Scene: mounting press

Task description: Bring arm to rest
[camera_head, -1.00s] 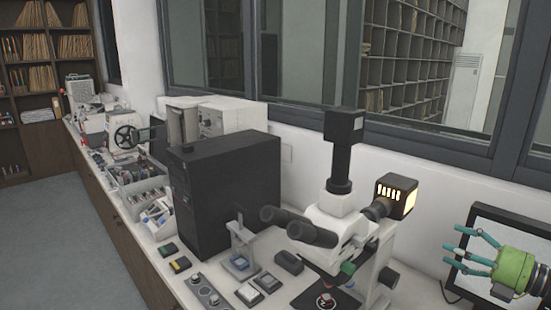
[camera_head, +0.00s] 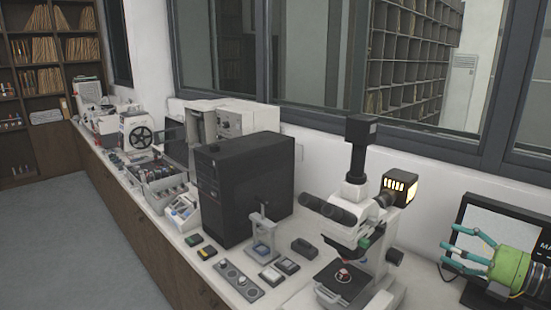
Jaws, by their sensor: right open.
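My right gripper (camera_head: 468,251) shows at the right edge of the head view. It has teal fingers on a green body, and the fingers are spread apart and point left. Nothing is between them. It is in front of a dark-framed monitor (camera_head: 497,219), to the right of the microscope. My left gripper is not in view.
A white microscope (camera_head: 345,228) with a lit lamp box (camera_head: 399,188) stands on the counter left of my gripper. A hand press (camera_head: 263,234), a black computer tower (camera_head: 243,187) and several small boxes lie further left. A window wall is behind. The floor (camera_head: 70,245) is clear.

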